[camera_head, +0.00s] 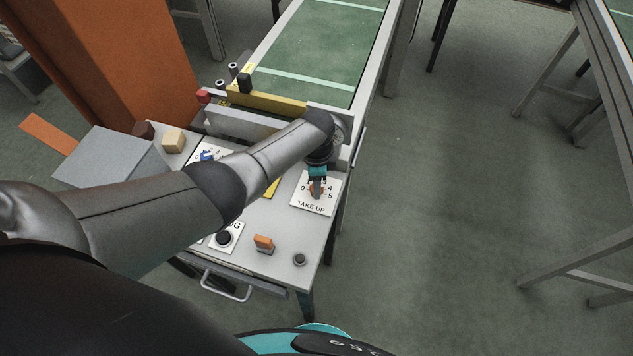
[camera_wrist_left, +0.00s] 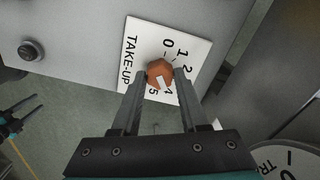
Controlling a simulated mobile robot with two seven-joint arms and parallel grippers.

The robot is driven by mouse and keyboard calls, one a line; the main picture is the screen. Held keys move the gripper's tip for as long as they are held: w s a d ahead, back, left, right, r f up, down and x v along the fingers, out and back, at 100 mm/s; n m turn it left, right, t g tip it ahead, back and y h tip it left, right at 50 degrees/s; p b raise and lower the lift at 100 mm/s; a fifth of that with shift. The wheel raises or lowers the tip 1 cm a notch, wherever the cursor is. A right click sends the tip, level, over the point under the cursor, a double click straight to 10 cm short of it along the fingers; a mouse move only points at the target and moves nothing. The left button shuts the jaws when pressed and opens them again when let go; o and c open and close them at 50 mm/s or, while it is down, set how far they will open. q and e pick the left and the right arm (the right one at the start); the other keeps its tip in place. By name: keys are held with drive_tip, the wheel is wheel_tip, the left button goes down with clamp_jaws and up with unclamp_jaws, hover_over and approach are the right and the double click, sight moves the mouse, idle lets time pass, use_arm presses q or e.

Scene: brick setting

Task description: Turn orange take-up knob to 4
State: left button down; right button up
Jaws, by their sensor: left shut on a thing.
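The orange take-up knob (camera_wrist_left: 158,68) sits on a white dial plate (camera_wrist_left: 133,30) marked TAKE-UP, with numbers around it. In the head view the dial plate (camera_head: 313,207) lies near the right edge of the panel, and the knob (camera_head: 312,190) is partly hidden. My left gripper (camera_head: 317,190) reaches down over it from above. In the left wrist view its fingers (camera_wrist_left: 160,75) are closed on either side of the knob. The knob's pale mark points toward the 4; the 3 is hidden behind a finger. My right gripper (camera_wrist_left: 28,108) shows at the left edge, open and empty, away from the panel.
On the panel (camera_head: 285,222) stand an orange switch (camera_head: 264,243), a small dark button (camera_head: 300,259) and a black knob (camera_head: 223,238). The green conveyor (camera_head: 315,50) rises behind.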

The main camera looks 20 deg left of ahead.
idle(0.3)
use_arm(q)
drive_tip(key=shift+c, duration=2.2)
unclamp_jaws()
drive_tip(key=shift+r+p, duration=0.3)
drive_tip(key=shift+r, duration=0.2)
wheel_tip(320, 180, up, 14)
drive_tip(key=p, duration=0.4)
